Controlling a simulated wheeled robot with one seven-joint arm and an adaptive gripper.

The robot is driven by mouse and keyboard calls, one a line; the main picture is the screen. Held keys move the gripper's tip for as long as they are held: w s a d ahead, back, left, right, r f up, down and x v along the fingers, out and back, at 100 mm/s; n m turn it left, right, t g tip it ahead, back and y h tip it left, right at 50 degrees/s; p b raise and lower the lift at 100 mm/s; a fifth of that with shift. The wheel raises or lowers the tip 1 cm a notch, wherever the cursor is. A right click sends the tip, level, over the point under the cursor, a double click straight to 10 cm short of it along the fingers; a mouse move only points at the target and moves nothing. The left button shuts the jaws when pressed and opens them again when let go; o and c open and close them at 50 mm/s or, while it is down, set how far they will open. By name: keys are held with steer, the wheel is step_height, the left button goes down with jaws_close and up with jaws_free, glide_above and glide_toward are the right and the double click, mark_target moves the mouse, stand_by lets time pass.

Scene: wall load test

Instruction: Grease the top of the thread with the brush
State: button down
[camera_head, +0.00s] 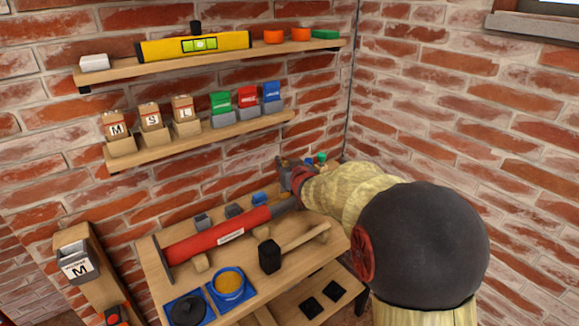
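My gripper (290,174) is over the back right of the wooden bench, beside the brick wall. It is small and dark here, and my arm partly covers it, so I cannot tell whether its fingers are open or hold anything. A round pot of yellow-brown grease (229,283) stands open in a blue holder at the bench front. A black round lid (187,309) lies to its left. I cannot clearly make out a brush or a thread; they may be hidden by my arm.
A red cylinder tool (216,238) lies across the wooden bench (300,262). A black-headed mallet-like tool (270,255) with a wooden handle lies in front. Small grey and blue blocks (233,210) line the back. Shelves (205,137) above hold labelled boxes and a yellow level.

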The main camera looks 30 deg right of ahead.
steer(key=a+b, duration=0.4)
steer(key=shift+a, duration=0.2)
stand_by(0.3)
steer(key=shift+s+a, duration=0.1)
steer(key=shift+a, duration=1.6)
steer(key=shift+r+p, duration=1.3)
steer(key=shift+r, duration=1.7)
steer(key=shift+r+p, duration=0.8)
steer(key=shift+r, duration=0.7)
